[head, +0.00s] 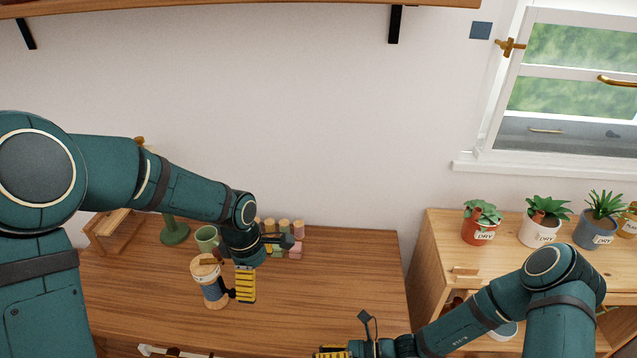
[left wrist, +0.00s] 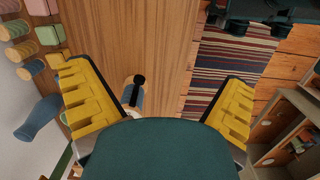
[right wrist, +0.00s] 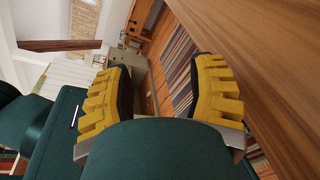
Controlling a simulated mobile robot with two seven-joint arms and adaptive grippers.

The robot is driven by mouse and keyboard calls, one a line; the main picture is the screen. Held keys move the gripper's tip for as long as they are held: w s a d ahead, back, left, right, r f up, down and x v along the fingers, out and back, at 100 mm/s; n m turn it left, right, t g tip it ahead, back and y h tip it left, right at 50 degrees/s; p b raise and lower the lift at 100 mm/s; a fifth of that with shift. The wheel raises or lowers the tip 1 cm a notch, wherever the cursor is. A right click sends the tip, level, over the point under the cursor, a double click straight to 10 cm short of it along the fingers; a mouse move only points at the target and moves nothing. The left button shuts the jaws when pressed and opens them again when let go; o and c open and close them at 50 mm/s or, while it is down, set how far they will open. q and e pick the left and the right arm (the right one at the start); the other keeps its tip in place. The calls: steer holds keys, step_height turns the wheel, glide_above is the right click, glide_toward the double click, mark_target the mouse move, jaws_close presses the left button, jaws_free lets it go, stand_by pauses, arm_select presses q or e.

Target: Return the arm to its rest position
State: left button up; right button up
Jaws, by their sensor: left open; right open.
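My left arm reaches in from the left over the wooden desk (head: 330,270). Its gripper (head: 246,284) points down over the desk, and one yellow-padded finger shows clearly. In the left wrist view the two fingers of the left gripper (left wrist: 155,78) are spread wide with nothing held between them. A blue and wood-coloured cylinder (head: 212,292) stands on the desk just left of that gripper; I cannot tell whether they touch. My right gripper (head: 334,352) is at the desk's front, partly cut off by the frame's lower edge. In the right wrist view its fingers (right wrist: 162,75) are apart and empty.
A green mug (head: 206,238) and several small spools (head: 284,226) stand behind the left gripper. A wooden cabinet with potted plants (head: 480,226) is at the right, behind my right arm. The desk's right half looks clear. A shelf (head: 250,6) hangs above.

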steer(key=s+d+f+n+g+h, duration=0.45)
steer(key=s+n+h, duration=0.35)
steer(key=n, duration=0.8)
arm_select(q)
steer(key=s+d+f+m+t+h, duration=0.1)
steer(key=s+d+f+m+h, duration=0.1)
steer(key=s+f+m, duration=1.2)
step_height(320, 180, down, 3)
steer(key=shift+s+d+f+t+h, duration=0.2)
steer(key=shift+d+t+h, duration=0.1)
steer(key=shift+d+t, duration=0.15)
arm_select(e)
steer(key=w+d+r+n+t+h, duration=0.3)
steer(key=w+d+n+t, duration=0.1)
steer(key=n, duration=0.7)
steer(key=shift+w+d+n+t+h, duration=0.2)
steer(key=shift+w+n+t+h, duration=0.2)
steer(key=shift+t, duration=0.25)
